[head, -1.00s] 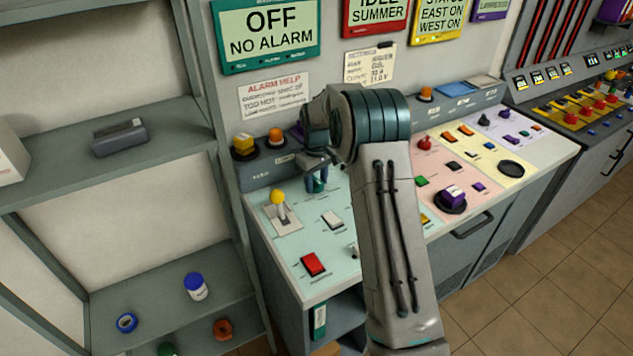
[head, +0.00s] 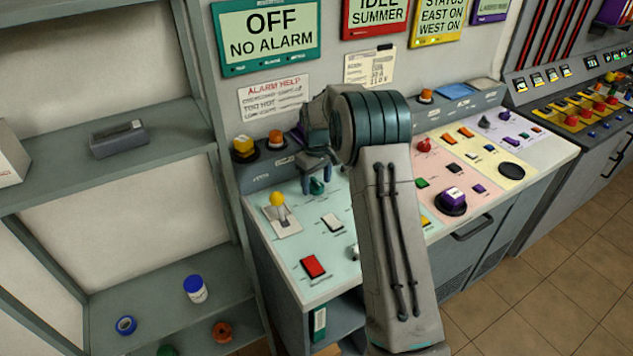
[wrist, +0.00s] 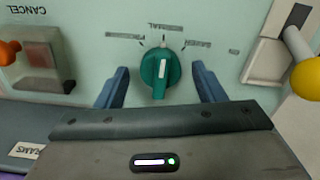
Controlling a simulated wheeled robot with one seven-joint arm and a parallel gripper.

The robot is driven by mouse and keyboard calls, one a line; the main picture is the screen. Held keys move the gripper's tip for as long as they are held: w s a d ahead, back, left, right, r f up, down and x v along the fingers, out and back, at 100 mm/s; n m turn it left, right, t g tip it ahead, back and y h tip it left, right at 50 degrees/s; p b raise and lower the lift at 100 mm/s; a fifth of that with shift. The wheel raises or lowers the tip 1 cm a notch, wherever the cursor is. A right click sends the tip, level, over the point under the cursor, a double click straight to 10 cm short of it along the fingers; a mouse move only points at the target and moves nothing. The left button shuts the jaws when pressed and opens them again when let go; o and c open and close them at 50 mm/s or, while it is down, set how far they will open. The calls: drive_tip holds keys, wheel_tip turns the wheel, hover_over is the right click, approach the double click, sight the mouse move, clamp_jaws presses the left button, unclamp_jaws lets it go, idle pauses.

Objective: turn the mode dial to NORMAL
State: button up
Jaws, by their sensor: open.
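The teal mode dial (wrist: 160,72) is a round knob with a raised grip and a white line, on the pale green panel. In the wrist view its line points up, roughly at the middle of several small labels, which appear upside down; that label seems to read NORMAL, though it is blurred. My gripper (wrist: 160,84) is open, with one blue finger on each side of the dial and a gap to it on both sides. In the head view my gripper (head: 317,176) is over the back of the green panel, and the dial (head: 317,187) shows just below it.
A yellow-knobbed lever (head: 278,199) stands left of the dial. A white button (head: 332,221) and a red button (head: 313,267) lie nearer the front. Orange and yellow lamps (head: 276,140) stand behind. My arm hides part of the panel to the right.

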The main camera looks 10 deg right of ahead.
sight(317, 181)
wheel_tip(317, 181, up, 13)
drive_tip(key=b, duration=0.1)
drive_tip(key=shift+r, duration=0.15)
drive_tip(key=s+r+m+t, duration=0.1)
drive_tip(key=s+r, duration=0.2)
drive_tip(key=s, duration=0.7)
drive_tip(key=s+r+m+t, duration=0.15)
drive_tip(key=s+r, duration=0.25)
drive_tip(key=s, duration=0.5)
drive_tip(key=s+f+m, duration=0.1)
drive_tip(key=s+f, duration=0.2)
drive_tip(key=s, duration=0.6)
drive_tip(key=s+f+m, duration=0.2)
drive_tip(key=s+f, duration=0.1)
drive_tip(key=s, duration=0.6)
drive_tip(key=shift+s, duration=0.35)
drive_tip(key=shift+f+t, duration=0.1)
drive_tip(key=shift+t, duration=0.15)
